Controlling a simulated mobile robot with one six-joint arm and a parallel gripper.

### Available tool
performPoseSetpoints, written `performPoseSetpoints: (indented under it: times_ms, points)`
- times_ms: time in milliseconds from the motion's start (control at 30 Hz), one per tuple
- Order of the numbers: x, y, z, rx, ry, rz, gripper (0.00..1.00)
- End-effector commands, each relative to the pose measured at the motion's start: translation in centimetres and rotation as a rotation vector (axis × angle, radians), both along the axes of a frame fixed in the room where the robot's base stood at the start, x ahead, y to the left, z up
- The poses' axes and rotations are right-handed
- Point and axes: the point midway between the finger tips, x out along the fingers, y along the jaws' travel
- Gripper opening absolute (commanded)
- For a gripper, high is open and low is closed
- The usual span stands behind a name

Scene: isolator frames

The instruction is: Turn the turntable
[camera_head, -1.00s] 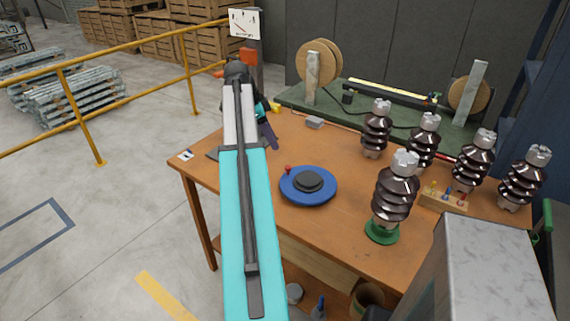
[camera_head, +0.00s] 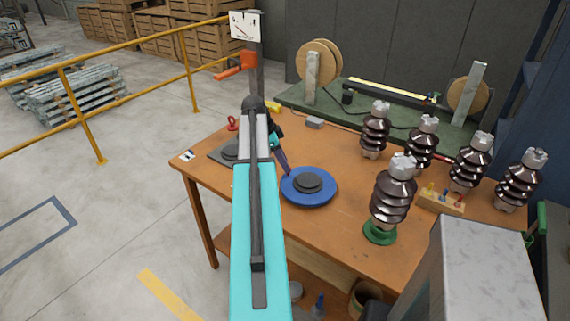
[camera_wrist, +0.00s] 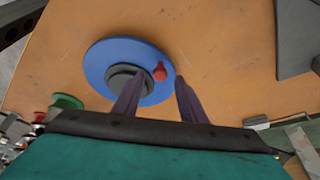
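The turntable (camera_head: 318,196) is a blue disc with a dark grey raised centre, lying on the wooden table. It also shows in the wrist view (camera_wrist: 100,58). Its red knob (camera_wrist: 160,71) stands near the rim in the wrist view; in the head view my gripper hides it. My gripper (camera_head: 288,172) is at the turntable's far-left rim. In the wrist view my gripper (camera_wrist: 158,84) is open, its two dark fingers apart, with the knob in line with the gap just past the tips. I cannot tell whether a finger touches the disc or knob.
A brown insulator on a green base (camera_head: 380,232) stands right of the turntable, with several more insulators behind. A dark plate (camera_head: 226,153) lies at the table's left. A green bench with wooden reels (camera_head: 320,62) is behind. Bare tabletop (camera_head: 325,150) surrounds the turntable.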

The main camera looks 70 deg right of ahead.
Motion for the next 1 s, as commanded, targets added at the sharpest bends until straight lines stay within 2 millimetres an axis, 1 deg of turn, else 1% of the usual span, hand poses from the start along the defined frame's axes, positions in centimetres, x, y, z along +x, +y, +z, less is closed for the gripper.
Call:
performPoseSetpoints:
  times_ms: [100, 300, 667, 767, 800, 900, 1000]
  points:
    - [-0.4, -0.2, -1.0, 0.002, 0.001, -0.001, 0.38]
    - [-0.7, -0.4, -2.0, 0.001, 0.001, 0.001, 0.38]
    - [-0.8, -0.5, -2.2, 0.0, 0.0, 0.0, 0.38]
    - [-0.8, -0.5, -2.2, 0.0, 0.0, 0.0, 0.23]
    - [-0.8, -0.5, -2.2, 0.0, 0.0, 0.001, 0.16]
    - [-0.8, -0.5, -2.2, 0.0, 0.0, 0.001, 0.0]
    - [-0.8, -0.5, -2.2, 0.0, 0.0, 0.001, 0.0]
